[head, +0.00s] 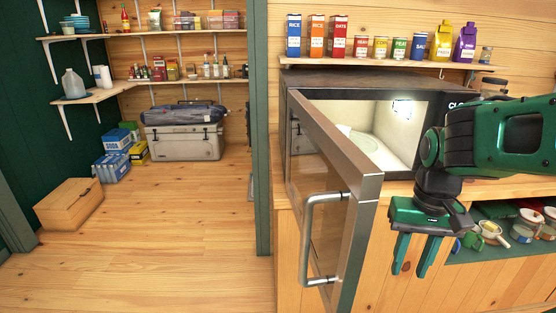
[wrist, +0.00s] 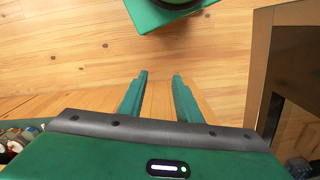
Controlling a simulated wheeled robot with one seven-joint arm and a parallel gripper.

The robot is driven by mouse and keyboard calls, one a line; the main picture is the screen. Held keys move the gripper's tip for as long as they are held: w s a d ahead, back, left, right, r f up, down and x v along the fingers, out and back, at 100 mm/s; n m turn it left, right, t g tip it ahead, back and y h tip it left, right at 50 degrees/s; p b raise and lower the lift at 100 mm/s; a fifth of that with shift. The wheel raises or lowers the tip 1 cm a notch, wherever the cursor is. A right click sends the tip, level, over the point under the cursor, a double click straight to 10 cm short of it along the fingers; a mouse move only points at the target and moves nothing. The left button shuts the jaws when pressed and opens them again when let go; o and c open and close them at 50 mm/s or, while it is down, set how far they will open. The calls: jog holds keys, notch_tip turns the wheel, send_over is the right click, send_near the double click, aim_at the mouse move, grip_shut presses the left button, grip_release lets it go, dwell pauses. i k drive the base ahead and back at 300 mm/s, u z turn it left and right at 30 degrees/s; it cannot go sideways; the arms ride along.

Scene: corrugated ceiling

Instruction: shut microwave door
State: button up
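The microwave (head: 302,84) stands on the wooden counter with its lit inside showing. Its door (head: 333,145) is hinged on the left side and stands wide open, swung out toward me. My gripper (head: 409,270) hangs in front of the counter, to the right of the door, pointing down. Its fingers are apart and empty. In the wrist view my gripper (wrist: 158,80) is open over the floor, and the door's edge (wrist: 262,70) shows at the right, apart from the fingers.
A shelf (head: 390,63) with boxes, cans and bags runs above the microwave. An open lower shelf (head: 500,250) with jars and bowls is at the right. A green post (head: 259,130) stands left of the door. The wooden floor (head: 190,240) at the left is clear.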

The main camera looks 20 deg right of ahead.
aim_at(322, 164)
jog(key=u, duration=0.1)
jog(key=i, duration=0.1)
jog(key=z, duration=0.45)
jog(key=k, duration=1.7)
jog(key=u, duration=1.4)
jog(key=i, duration=1)
jog(key=z, duration=0.05)
